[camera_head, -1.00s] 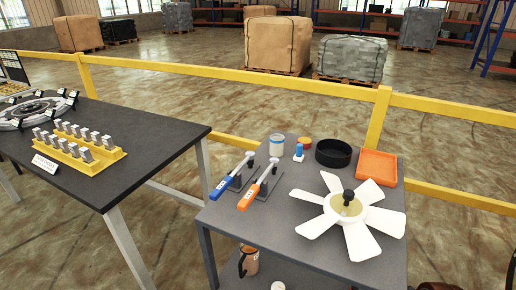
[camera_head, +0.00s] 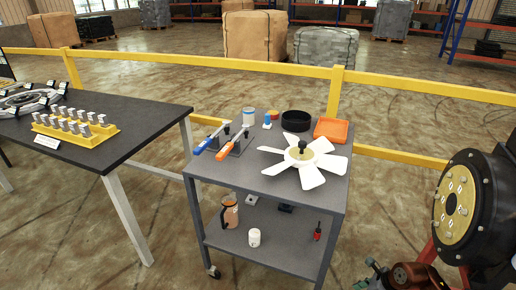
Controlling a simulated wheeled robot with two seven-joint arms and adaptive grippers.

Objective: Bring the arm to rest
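Neither of my grippers shows clearly in the head view. A grey two-level cart (camera_head: 230,176) stands in the middle. On its top lie a white fan rotor (camera_head: 308,162) with a dark knob at its hub, a blue-handled tool (camera_head: 208,140) and an orange-handled tool (camera_head: 234,142) on small stands. Behind them are a white jar (camera_head: 248,116), a small blue-topped item (camera_head: 267,121), a black round bowl (camera_head: 295,121) and an orange tray (camera_head: 331,129).
A dark table (camera_head: 128,122) at left holds a yellow rack (camera_head: 75,129) of metal blocks and a ring-shaped part (camera_head: 28,99). A black round machine (camera_head: 470,205) stands at right. A yellow rail (camera_head: 200,60) runs behind. Open floor lies between table and cart.

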